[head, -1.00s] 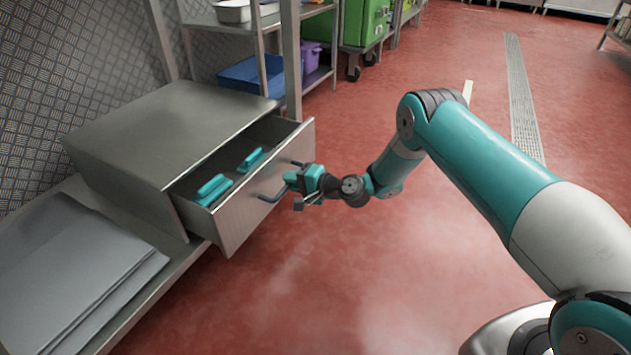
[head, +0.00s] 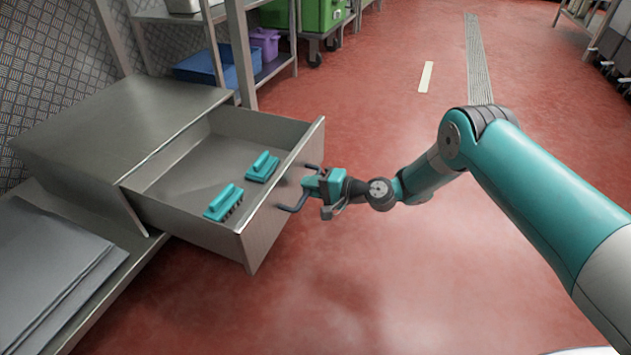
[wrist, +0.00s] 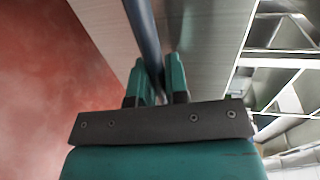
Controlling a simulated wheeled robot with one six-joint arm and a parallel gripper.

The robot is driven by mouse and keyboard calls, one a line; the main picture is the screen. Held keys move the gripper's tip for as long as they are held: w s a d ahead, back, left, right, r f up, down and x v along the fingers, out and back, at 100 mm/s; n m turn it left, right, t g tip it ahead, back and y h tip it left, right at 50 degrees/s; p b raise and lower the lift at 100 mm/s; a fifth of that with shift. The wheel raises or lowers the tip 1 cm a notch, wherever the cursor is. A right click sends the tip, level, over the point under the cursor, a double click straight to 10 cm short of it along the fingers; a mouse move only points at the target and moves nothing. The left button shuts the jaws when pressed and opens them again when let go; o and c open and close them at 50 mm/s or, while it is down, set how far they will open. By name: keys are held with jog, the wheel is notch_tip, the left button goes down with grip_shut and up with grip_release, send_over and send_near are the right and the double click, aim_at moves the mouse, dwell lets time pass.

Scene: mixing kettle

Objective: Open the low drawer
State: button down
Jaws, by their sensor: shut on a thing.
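The low drawer (head: 278,205) is pulled well out of its steel cabinet (head: 120,120). Its dark bar handle (head: 291,209) stands off the front panel. My gripper (head: 311,185) is shut on the handle at the drawer front. In the wrist view, the teal fingers (wrist: 157,80) close around the handle bar (wrist: 142,30), with the drawer's front panel beside it. Two teal brushes lie inside the drawer, one nearer (head: 224,203) and one farther (head: 262,167).
Grey sheets (head: 50,270) lie on the low shelf at left. A steel rack with a blue bin (head: 215,65) and a purple container (head: 264,44) stands behind the cabinet. A green wheeled cart (head: 310,15) is at the back. The red floor (head: 390,280) in front of the drawer is clear.

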jog(key=shift+d, duration=0.15)
jog(key=c, duration=1.1)
grip_release()
jog(key=shift+c, duration=0.2)
jog(key=p+v, duration=0.8)
jog(key=v, duration=0.9)
jog(key=shift+d, duration=0.2)
jog(key=shift+s, duration=0.1)
